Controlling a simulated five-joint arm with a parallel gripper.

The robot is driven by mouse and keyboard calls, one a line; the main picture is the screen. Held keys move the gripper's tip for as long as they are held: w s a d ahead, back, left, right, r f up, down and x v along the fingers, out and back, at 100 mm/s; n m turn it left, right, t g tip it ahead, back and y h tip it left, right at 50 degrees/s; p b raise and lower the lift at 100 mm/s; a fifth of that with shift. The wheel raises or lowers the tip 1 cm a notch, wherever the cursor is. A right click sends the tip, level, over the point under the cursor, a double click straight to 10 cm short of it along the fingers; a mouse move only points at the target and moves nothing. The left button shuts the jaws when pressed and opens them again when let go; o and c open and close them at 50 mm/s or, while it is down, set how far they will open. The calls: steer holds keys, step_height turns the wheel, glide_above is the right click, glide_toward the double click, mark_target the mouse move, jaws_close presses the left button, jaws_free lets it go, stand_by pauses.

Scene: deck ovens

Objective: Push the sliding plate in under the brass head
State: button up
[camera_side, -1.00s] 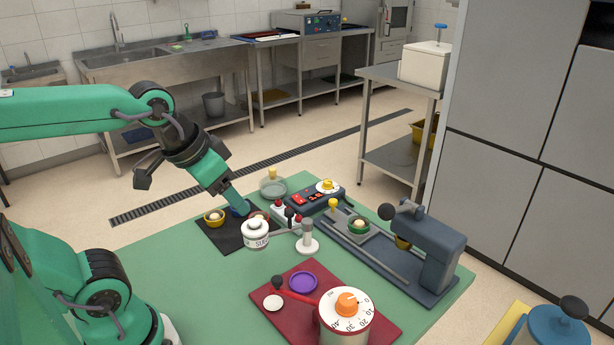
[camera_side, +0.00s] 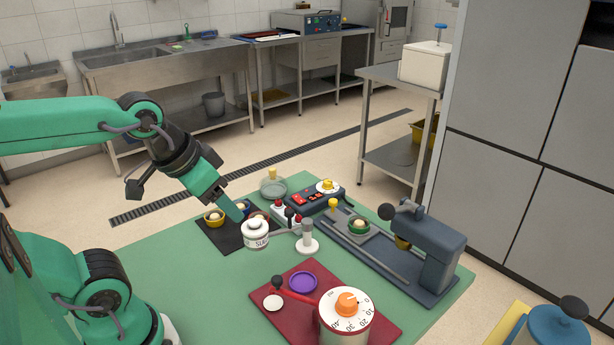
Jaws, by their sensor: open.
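The sliding plate (camera_side: 346,233) lies on the rails of the dark blue-grey press (camera_side: 440,262), toward the rails' left end.
A maroon board (camera_side: 290,315) with a dial timer (camera_side: 347,318) is in front.

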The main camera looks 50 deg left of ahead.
stand_by(0.3)
steer(key=shift+c, duration=1.4)
steer(key=w+a+r+m+g, duration=0.1)
steer(key=w+a+m, duration=0.1)
steer(key=w, duration=0.8)
steer(key=w+a+r+m+g, duration=0.1)
steer(key=w+r+m+g, duration=0.1)
steer(key=w, duration=0.8)
steer(key=w+a+f+m+g, duration=0.1)
steer(key=w+a+f, duration=0.1)
steer(key=w+f, duration=0.3)
steer(key=w+a+f+m, duration=0.2)
steer(key=w+f, duration=0.3)
steer(key=w+a+f+m+g, duration=0.1)
steer(key=w+f, duration=0.3)
steer(key=w, duration=0.1)
steer(key=shift+w+a+f+m+g, duration=0.3)
steer(key=shift+w+a+f+m, duration=0.1)
steer(key=shift+w+a+f, duration=0.1)
steer(key=shift+w+f, duration=0.05)
steer(key=shift+f, duration=0.15)
steer(key=shift+f, duration=0.15)
